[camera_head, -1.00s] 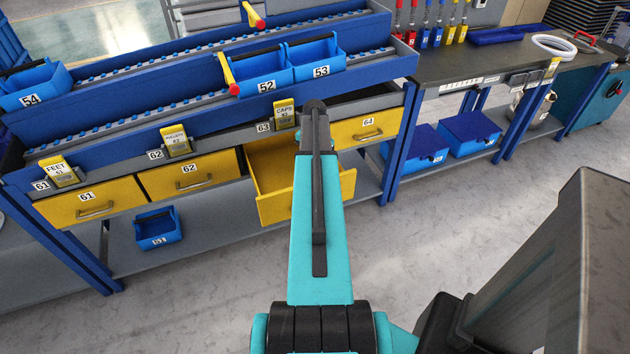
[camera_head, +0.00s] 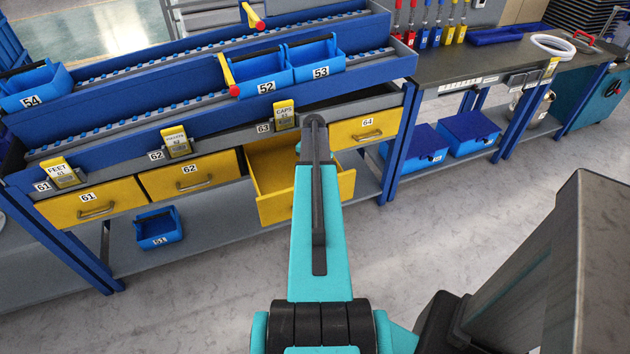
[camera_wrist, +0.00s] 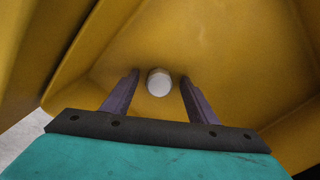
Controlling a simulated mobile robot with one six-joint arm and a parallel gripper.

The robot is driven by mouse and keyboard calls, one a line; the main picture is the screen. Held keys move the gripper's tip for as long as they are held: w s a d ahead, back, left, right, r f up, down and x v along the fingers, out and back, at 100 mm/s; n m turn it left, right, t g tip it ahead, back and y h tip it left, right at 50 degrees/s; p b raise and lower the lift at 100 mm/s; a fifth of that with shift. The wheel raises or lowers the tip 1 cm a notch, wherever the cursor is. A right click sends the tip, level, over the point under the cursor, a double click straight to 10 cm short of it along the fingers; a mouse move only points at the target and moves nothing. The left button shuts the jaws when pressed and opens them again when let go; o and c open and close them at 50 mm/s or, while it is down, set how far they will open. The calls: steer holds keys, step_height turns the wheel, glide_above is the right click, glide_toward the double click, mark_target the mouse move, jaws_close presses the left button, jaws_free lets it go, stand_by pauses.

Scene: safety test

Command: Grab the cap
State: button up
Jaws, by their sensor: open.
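The cap (camera_wrist: 159,82) is a small, round, whitish piece inside the open yellow drawer, which shows in the wrist view (camera_wrist: 225,60) and the head view (camera_head: 277,208). My gripper (camera_wrist: 159,88) is open, with one dark finger to the left of the cap and one to the right. The cap lies in line with the gap between the fingertips. Gaps show between it and both fingers. I cannot tell how far ahead of the tips it is. In the head view my arm hides the gripper and the cap.
The open drawer's walls stand close around my gripper. Closed yellow drawers 61 (camera_head: 90,205), 62 (camera_head: 190,178) and 64 (camera_head: 366,128) are in the same row. The blue flow rack (camera_head: 130,110) rises above them. Floor in front is clear.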

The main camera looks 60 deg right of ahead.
stand_by(0.4)
steer(key=c, duration=1.1)
steer(key=shift+r, duration=0.15)
steer(key=shift+r+b, duration=0.55)
steer(key=shift+r, duration=4.3)
